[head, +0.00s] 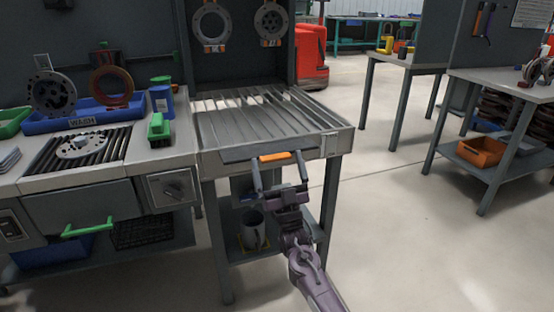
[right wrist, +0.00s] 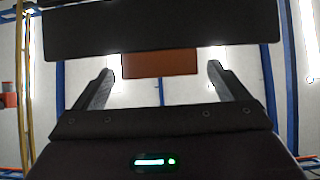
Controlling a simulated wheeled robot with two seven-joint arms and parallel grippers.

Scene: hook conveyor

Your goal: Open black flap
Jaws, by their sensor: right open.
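A dark flap (head: 235,155) runs along the front edge of the roller table, with an orange tab (head: 281,156) at its lower edge. In the right wrist view the flap (right wrist: 160,28) is a wide dark panel across the top, and the tab (right wrist: 160,64) hangs below it, brownish orange. My right gripper (head: 277,161) is open in front of the flap, its fingers spread to either side of the tab. In the right wrist view the gripper (right wrist: 158,72) shows empty space between its fingers; I cannot tell whether either touches the flap. My left gripper is not in view.
The roller table (head: 265,112) adjoins a bench at left with a blue tray (head: 50,124), a green brush (head: 158,128) and a green-handled drawer (head: 82,205). A mug (head: 252,231) stands on the shelf below the rollers.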

